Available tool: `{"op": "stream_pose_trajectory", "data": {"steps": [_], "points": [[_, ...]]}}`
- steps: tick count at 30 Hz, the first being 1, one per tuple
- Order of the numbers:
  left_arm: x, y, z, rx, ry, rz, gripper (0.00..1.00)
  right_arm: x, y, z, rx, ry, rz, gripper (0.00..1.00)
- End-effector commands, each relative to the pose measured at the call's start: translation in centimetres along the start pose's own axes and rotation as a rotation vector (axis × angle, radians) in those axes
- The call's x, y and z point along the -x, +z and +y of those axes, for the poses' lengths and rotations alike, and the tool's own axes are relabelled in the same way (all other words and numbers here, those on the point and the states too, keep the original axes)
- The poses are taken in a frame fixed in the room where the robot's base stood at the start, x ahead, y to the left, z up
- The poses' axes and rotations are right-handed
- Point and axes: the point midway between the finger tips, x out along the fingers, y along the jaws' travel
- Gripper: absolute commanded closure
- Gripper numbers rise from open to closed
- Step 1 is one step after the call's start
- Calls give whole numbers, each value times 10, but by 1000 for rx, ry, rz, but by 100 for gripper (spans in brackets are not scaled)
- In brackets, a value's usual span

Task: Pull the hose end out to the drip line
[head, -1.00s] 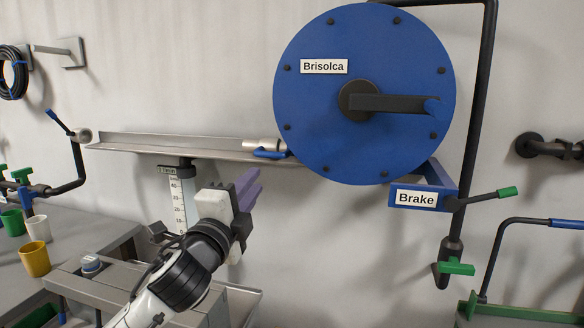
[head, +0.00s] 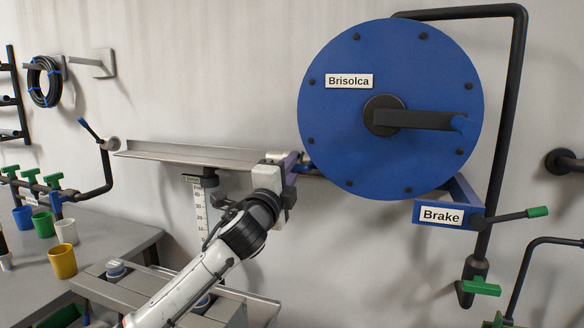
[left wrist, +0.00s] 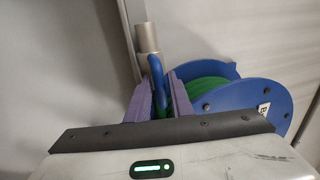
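The hose end is a grey metal coupling with a blue grip loop. In the left wrist view, the coupling (left wrist: 148,38) stands beyond my fingers and the blue loop (left wrist: 156,72) reaches down between them. My left gripper (left wrist: 160,82) has its purple fingers apart on either side of the loop, with a gap showing beside it. In the head view, my left gripper (head: 288,163) is at the right end of the metal trough and largely hides the hose end. The blue reel (head: 390,65) labelled Brisolca holds green hose (left wrist: 200,86). My right gripper is not in view.
The trough (head: 180,152) runs left along the wall to a black pipe (head: 106,170) with a round fitting. A brake lever (head: 510,216) sticks out below the reel. Green-handled valves (head: 30,174) and several cups stand at left.

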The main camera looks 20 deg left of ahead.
Motion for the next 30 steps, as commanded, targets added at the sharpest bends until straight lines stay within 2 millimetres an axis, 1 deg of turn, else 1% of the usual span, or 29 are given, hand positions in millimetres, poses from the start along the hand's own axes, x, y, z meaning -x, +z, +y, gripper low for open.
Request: {"op": "stream_pose_trajectory", "data": {"steps": [6, 8, 9, 10, 30], "points": [[0, 0, 0, 0, 0, 0, 80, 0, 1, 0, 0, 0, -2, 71], [0, 0, 0, 0, 0, 0, 90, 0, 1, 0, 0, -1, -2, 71], [0, 0, 0, 0, 0, 0, 97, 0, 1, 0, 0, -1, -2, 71], [0, 0, 0, 0, 0, 0, 100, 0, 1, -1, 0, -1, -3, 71], [0, 0, 0, 0, 1, 0, 100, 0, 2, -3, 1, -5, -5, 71]]}}
